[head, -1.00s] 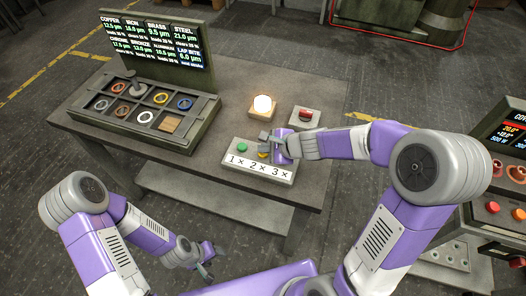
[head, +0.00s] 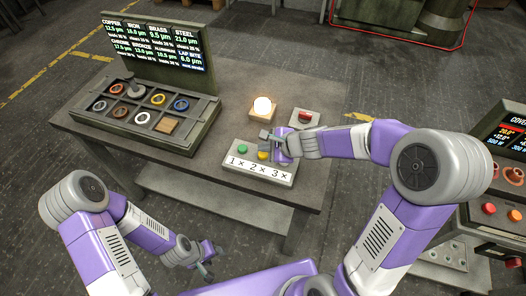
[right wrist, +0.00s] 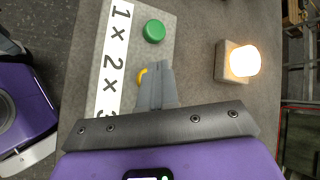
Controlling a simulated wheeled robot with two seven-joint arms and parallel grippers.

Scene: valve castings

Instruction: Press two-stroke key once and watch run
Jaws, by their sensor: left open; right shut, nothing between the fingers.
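The key box (head: 285,176) stands on the table's front right and carries a strip marked 1×, 2×, 3×. Its green key (head: 243,149) sits above 1×. The yellow key (head: 263,155) sits above 2×. In the right wrist view the green key (right wrist: 154,31) is clear, and the yellow key (right wrist: 142,76) is partly hidden by my fingers. A third key is not visible; my right gripper covers that end. My right gripper (head: 267,138) is shut and empty, just above and behind the yellow key, seemingly apart from it. My left gripper (head: 206,264) is open, low in front of the table.
A lit lamp (head: 262,107) on a wooden block and a box with a red button (head: 305,117) stand behind the key box. A tray (head: 172,147) of several coloured rings lies left, before a display board (head: 155,42). Another console (head: 500,180) is at far right.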

